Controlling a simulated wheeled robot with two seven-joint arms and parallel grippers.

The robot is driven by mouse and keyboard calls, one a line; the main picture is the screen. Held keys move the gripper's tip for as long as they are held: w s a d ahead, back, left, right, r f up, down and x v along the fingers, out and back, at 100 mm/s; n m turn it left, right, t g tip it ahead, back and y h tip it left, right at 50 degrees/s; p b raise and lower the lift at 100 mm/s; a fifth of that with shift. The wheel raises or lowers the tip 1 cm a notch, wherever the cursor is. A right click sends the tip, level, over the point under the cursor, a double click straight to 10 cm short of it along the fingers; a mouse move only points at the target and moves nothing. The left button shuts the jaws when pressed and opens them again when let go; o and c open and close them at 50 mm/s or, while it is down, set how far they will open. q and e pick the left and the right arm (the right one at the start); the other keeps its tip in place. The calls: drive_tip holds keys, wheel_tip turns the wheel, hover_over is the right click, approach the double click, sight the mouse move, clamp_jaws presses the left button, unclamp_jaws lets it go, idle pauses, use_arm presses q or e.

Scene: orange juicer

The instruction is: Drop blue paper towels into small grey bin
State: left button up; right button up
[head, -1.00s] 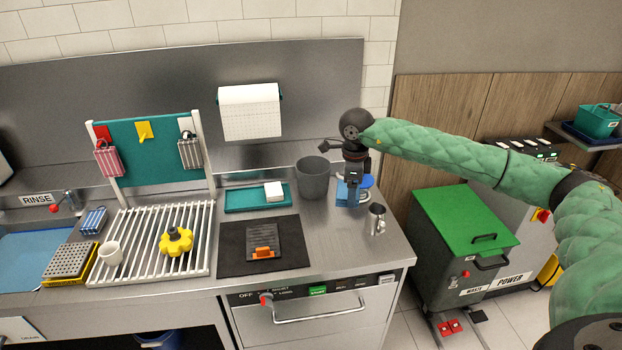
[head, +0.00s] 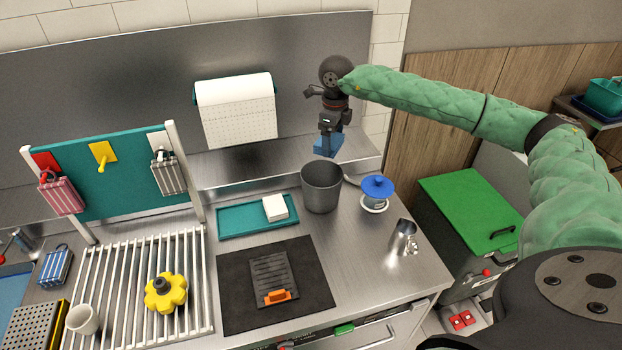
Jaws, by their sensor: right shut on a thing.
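The small grey bin (head: 321,190) stands upright on the steel counter, right of the teal tray. My right gripper (head: 329,142) hangs above the bin, a little behind its rim in the picture. It is shut on the blue paper towels (head: 327,147), a small folded blue bundle that hangs below the fingers. The bundle is apart from the bin. The inside bottom of the bin is hidden. My left gripper is not in view.
A blue-topped juicer piece (head: 376,190) and a metal cup (head: 402,237) stand right of the bin. A teal tray (head: 232,222) with a white block lies left. A black mat (head: 235,295) is in front. A paper roll (head: 236,108) hangs on the wall.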

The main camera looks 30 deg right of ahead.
drive_tip(key=shift+a, duration=0.15)
drive_tip(key=shift+s, duration=0.2)
drive_tip(key=shift+f, duration=0.3)
drive_tip(key=f, duration=0.2)
drive_tip(key=shift+w+f, duration=0.2)
drive_tip(key=shift+f, duration=0.2)
drive_tip(key=shift+s+f, duration=0.15)
drive_tip(key=shift+f, duration=0.8)
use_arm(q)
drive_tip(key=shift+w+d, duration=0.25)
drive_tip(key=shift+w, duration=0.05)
use_arm(e)
drive_tip(key=shift+f, duration=0.2)
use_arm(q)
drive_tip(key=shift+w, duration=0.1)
use_arm(e)
drive_tip(key=o, duration=1)
drive_tip(key=shift+c, duration=0.2)
use_arm(q)
drive_tip(key=shift+b, duration=0.3)
